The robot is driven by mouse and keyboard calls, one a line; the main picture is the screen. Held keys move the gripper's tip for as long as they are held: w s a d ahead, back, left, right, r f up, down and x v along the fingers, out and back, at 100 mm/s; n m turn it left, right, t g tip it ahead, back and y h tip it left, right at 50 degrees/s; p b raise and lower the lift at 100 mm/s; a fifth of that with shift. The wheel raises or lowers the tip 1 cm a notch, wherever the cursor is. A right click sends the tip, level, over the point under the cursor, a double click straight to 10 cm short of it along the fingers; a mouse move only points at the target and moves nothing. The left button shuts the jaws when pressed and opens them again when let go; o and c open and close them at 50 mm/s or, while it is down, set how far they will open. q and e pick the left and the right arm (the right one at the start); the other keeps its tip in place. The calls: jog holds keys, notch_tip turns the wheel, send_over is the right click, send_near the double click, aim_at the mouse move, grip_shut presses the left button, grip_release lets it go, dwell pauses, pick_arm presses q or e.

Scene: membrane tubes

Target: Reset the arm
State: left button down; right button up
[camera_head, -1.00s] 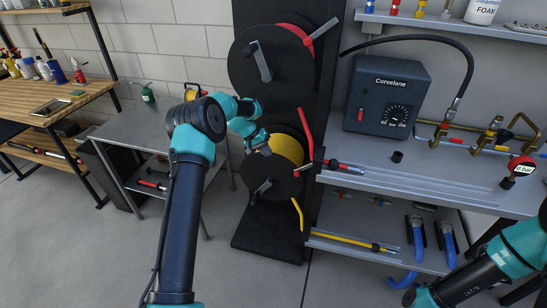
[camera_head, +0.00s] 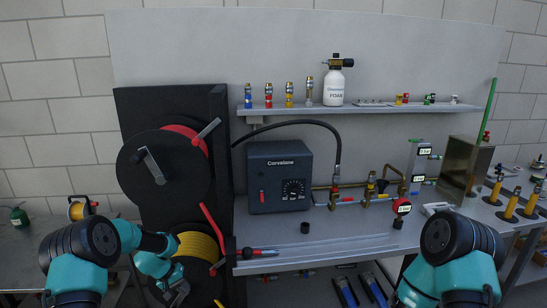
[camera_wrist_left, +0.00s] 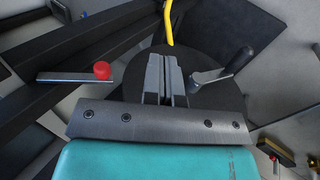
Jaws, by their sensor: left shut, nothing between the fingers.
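My left gripper (camera_head: 176,292) hangs in front of the lower reel, which carries yellow hose (camera_head: 198,244). In the left wrist view its two grey fingers (camera_wrist_left: 167,75) are together with nothing between them. Behind them is a black reel disc (camera_wrist_left: 205,65) with a crank handle (camera_wrist_left: 225,67) to the right and a yellow hose end (camera_wrist_left: 168,22) above. I cannot tell whether the fingers touch the disc. My right arm (camera_head: 455,255) enters at the lower right of the head view; its gripper is hidden.
The upper reel (camera_head: 160,168) holds red hose. A Corvelane pressure box (camera_head: 282,177) stands on the grey bench (camera_head: 330,252). Brass fittings and a red gauge (camera_head: 401,207) are to its right. A shelf (camera_head: 360,110) above holds coloured nozzles and a foam bottle (camera_head: 338,82).

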pick_arm(q)
jog(key=s+d+f+y, duration=0.1)
jog(key=s+d+f, duration=0.25)
jog(key=s, duration=0.35)
jog(key=s+d+f, duration=0.3)
jog(key=s+f, duration=0.2)
jog(key=s, duration=0.2)
jog(key=s+d, duration=0.2)
jog(key=s, duration=0.7)
jog(key=s+d+y, duration=0.1)
jog(key=s+d, duration=0.2)
jog(key=s, duration=0.7)
jog(key=shift+f+m+g, duration=0.25)
jog(key=shift+m+g, duration=0.05)
jog(key=shift+m, duration=0.1)
